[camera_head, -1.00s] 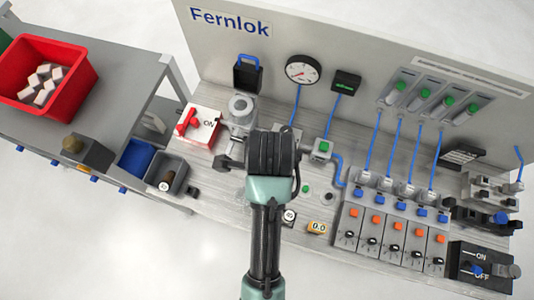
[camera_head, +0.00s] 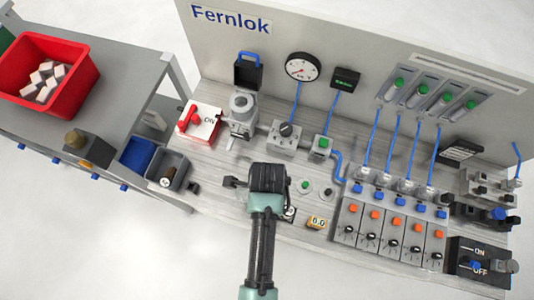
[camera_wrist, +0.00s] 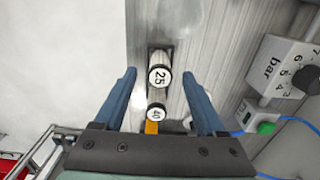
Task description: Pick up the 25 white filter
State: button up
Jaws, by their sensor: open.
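The 25 filter (camera_wrist: 159,75) has a round white face with a black "25" and a dark rim. In the wrist view it is on the bench below, between the open fingers of my gripper (camera_wrist: 159,73), apart from both. A similar part marked 40 (camera_wrist: 156,114) is just beside it, nearer the picture's bottom. In the head view my arm's dark end (camera_head: 268,178) is over the bench's front part. The height between fingertips and filter is hard to tell.
A box with a knob and "bar" marking (camera_wrist: 289,66) stands to the right in the wrist view. A red bin (camera_head: 45,75) with white blocks is at the far left.

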jog(key=shift+f, duration=0.15)
grip_shut()
dwell(0.4)
